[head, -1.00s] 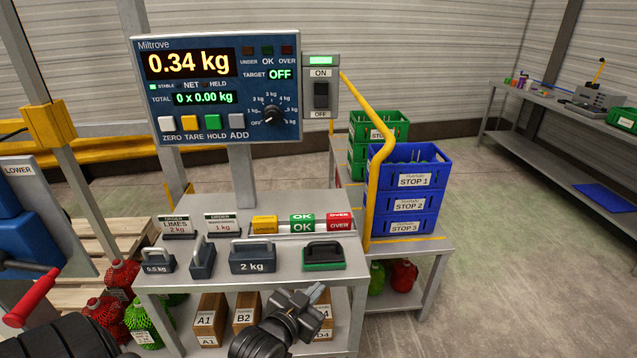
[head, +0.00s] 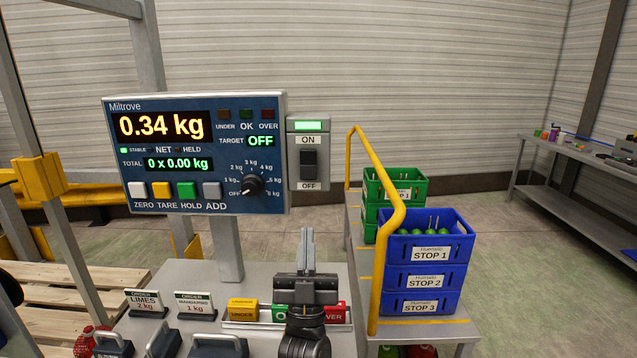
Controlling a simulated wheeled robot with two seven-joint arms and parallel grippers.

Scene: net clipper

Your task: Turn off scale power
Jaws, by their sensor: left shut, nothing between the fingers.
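The scale's blue display panel (head: 196,150) stands on a post and reads 0.34 kg, with the STABLE light lit and TARGET showing OFF. On its right side is the grey power switch box (head: 309,124), with a lit green lamp on top, the label ON above and OFF below. Its black rocker (head: 309,165) sits between the labels. My left gripper (head: 307,236) is shut and empty, pointing up and forward, below the switch box in the picture and apart from it. It covers part of the OK sign. My right gripper is not in view.
A yellow rail (head: 381,180) runs just right of the switch. Blue crates (head: 425,280) and green crates (head: 394,186) stand beyond it. Order cards (head: 146,303) and weights (head: 218,347) stand on the bench below the panel. A side table (head: 590,160) is at the far right.

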